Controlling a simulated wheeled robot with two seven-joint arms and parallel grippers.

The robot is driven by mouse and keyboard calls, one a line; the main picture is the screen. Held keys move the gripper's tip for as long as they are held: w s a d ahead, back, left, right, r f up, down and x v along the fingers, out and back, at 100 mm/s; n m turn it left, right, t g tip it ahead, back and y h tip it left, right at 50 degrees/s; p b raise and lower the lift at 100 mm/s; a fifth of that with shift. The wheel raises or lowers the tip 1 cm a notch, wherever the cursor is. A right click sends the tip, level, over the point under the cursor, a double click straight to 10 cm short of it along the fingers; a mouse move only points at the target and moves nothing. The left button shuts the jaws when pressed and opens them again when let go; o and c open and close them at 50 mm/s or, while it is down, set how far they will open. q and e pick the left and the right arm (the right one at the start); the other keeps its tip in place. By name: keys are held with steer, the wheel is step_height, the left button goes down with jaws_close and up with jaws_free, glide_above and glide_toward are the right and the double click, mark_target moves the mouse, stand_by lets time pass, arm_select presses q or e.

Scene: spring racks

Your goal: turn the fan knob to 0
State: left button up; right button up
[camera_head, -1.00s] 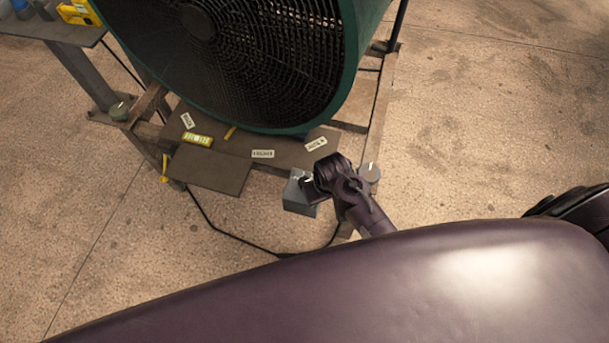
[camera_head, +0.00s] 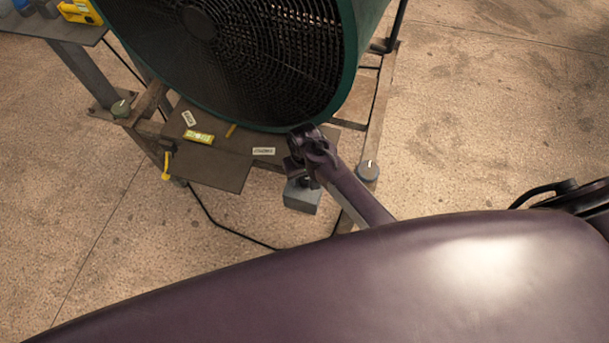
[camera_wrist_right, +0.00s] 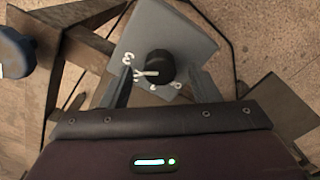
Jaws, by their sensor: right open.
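The fan control is a grey box (camera_head: 303,198) below the large green-rimmed fan (camera_head: 230,55) in the head view. In the right wrist view the box (camera_wrist_right: 185,30) carries a black round knob (camera_wrist_right: 160,64), with white marks around its left and lower sides. One mark reads like a 3 at the left and one like a 0 at the lower right. A white line shows at the knob's left. My right gripper (camera_wrist_right: 161,76) is open, its fingers on either side of the knob; contact cannot be told. In the head view the right gripper (camera_head: 306,145) hides the knob. My left gripper is out of view.
A dark plate (camera_head: 215,165) with labels lies under the fan. A table (camera_head: 75,35) with a yellow tool is at the upper left. Open floor lies to the right.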

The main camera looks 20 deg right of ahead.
steer(key=shift+f, duration=0.4)
steer(key=c, duration=1)
